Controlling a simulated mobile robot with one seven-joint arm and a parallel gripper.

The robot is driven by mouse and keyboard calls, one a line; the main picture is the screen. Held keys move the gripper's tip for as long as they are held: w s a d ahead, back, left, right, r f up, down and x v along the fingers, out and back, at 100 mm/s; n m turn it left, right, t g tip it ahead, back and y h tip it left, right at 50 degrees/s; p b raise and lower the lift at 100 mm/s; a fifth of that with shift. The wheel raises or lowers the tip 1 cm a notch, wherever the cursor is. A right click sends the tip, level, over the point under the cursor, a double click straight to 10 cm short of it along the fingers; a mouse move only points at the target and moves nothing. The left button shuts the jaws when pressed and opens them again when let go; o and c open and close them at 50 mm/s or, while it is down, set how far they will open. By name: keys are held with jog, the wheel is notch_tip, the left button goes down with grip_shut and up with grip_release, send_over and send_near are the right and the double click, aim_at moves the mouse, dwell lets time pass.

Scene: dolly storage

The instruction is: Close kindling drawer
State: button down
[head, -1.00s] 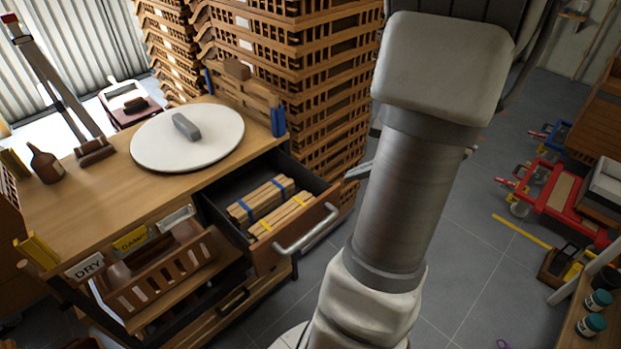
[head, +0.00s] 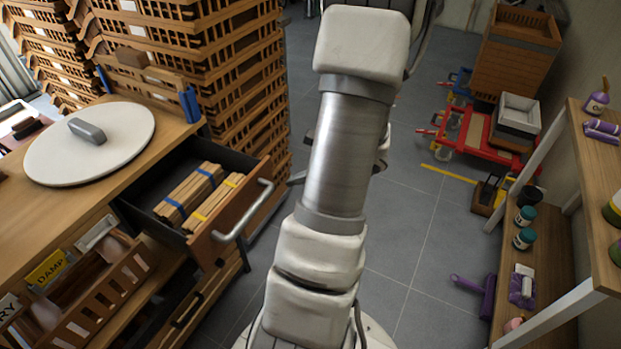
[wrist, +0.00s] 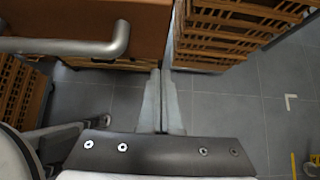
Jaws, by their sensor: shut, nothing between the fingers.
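The kindling drawer (head: 228,222) stands pulled out of the wooden bench in the head view. It holds bundles of kindling (head: 196,190) tied with blue and yellow bands. Its grey bar handle (head: 243,212) is on the front. In the wrist view the drawer front (wrist: 90,17) and handle (wrist: 75,46) show at the upper left. My gripper (wrist: 162,75) is shut and empty, with its fingertips just right of the handle near the drawer front's right edge. I cannot tell whether they touch the drawer. In the head view my arm hides most of the gripper.
Tall stacks of wooden crates (head: 235,85) stand behind the drawer. A white round lid (head: 118,143) lies on the bench top. A shelf (head: 590,200) with bottles stands at the right, and a red dolly (head: 480,140) behind it. Grey floor between is mostly clear.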

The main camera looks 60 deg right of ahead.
aim_at(223, 150)
jog(key=shift+w+a+r, duration=0.1)
jog(key=shift+w+a, duration=0.05)
jog(key=shift+w, duration=1.85)
jog(key=w, duration=0.6)
jog(key=w+a+b, duration=0.1)
jog(key=w, duration=1.1)
jog(key=shift+w+a, duration=0.2)
jog(key=shift+a, duration=0.05)
